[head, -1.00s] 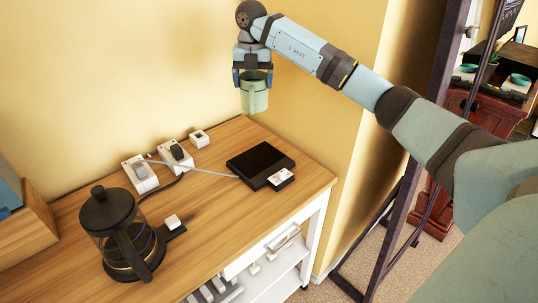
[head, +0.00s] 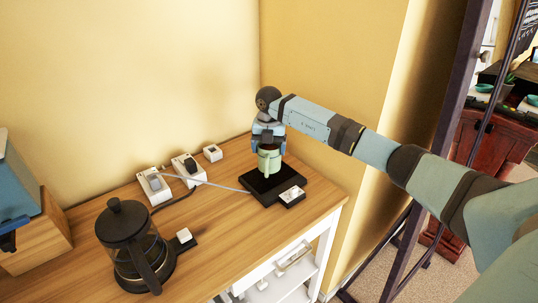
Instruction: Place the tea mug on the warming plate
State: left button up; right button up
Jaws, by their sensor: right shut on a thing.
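The tea mug (head: 268,160) is pale green and upright in the head view. My right gripper (head: 268,146) comes down from above and is shut on the mug's upper part. The warming plate (head: 298,182) is a flat black square near the wooden counter's right end, with a small white-topped control (head: 291,195) at its front. The mug is over the plate, a little left of its middle. Its base looks at or very close to the surface; I cannot tell if they touch.
A dark French press (head: 127,240) stands at the front left of the counter (head: 215,238). White sockets (head: 154,186) line the back, with a pale cable (head: 205,183) running to the plate. A wooden box (head: 45,240) is at the left edge.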

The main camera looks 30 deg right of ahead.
jog(key=shift+f, duration=1.55)
jog(key=shift+f, duration=0.15)
jog(key=o, duration=1.1)
jog(key=shift+o, duration=0.2)
jog(key=shift+r, duration=0.3)
notch_tip(320, 180, up, 12)
jog(key=b, duration=0.1)
jog(key=shift+f, duration=0.15)
